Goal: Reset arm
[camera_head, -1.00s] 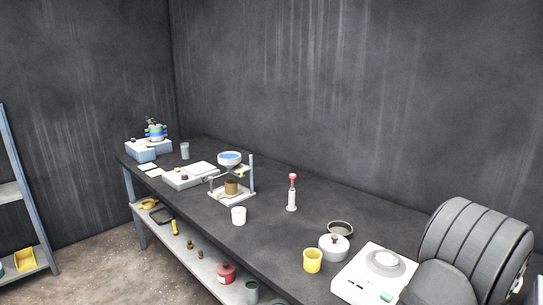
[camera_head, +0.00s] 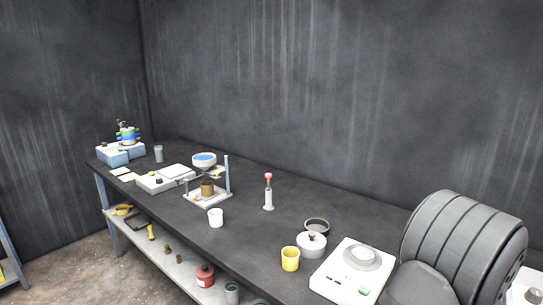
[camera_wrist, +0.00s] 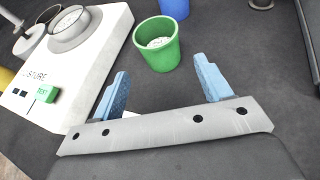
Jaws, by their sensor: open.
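My gripper (camera_wrist: 161,68) shows in the wrist view as two blue fingers on a grey bar. The fingers are spread apart with nothing held between them. A green cup (camera_wrist: 157,50) with pale contents stands on the dark surface just beyond the fingertips, apart from them. In the head view the gripper is not visible; a large grey ribbed part of my arm fills the lower right.
A white cup (camera_head: 216,218), stand and bottle are farther back. The wrist view shows a blue cup (camera_wrist: 174,8).

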